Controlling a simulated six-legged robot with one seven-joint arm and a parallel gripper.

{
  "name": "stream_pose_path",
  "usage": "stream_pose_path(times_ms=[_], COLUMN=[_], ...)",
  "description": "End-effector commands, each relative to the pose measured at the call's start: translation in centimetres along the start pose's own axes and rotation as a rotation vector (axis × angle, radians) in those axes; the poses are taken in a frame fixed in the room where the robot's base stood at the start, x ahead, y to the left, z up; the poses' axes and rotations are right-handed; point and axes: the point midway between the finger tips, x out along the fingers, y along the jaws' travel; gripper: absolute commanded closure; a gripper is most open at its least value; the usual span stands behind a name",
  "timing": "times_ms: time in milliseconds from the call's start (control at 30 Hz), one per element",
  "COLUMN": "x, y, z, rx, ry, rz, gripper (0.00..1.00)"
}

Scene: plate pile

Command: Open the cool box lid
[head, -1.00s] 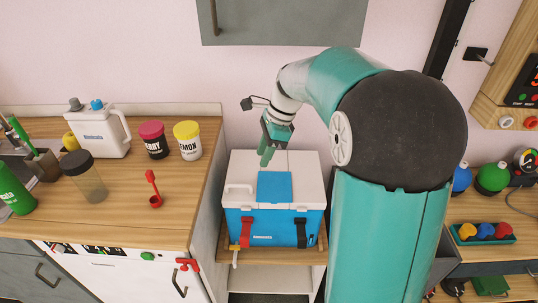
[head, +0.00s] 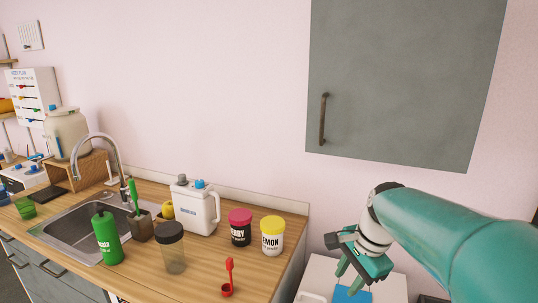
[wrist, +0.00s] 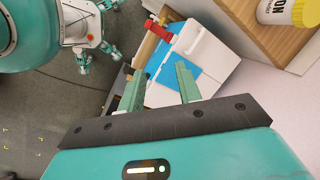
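The cool box shows in part at the bottom edge of the head view, with its white lid (head: 388,289) and blue panel (head: 350,295). The lid looks shut and flat; the front is out of frame. In the wrist view, the white top (wrist: 212,55) and blue panel (wrist: 182,73) lie beyond the fingers. My gripper (head: 350,279) is above the lid in the head view. In the wrist view my gripper (wrist: 158,69) has its two green fingers spread apart with nothing between them. I cannot tell whether a fingertip touches the lid.
A grey wall cabinet (head: 405,85) hangs above. A red part (wrist: 187,37) shows near the box.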

Motion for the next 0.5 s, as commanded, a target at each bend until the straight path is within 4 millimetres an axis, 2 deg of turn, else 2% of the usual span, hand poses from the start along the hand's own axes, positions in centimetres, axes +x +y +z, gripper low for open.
stream_pose_path(times_ms=[33,200,500], x=[-0.9,-2.5,-3.3], y=[1.1,4.7,10.9], z=[1.2,4.0,7.4], rx=[-0.096,-0.431,-0.994], ry=[0.032,0.139,0.340], rz=[-0.017,-0.045,-0.050], gripper=[0.66,0.66,0.66])
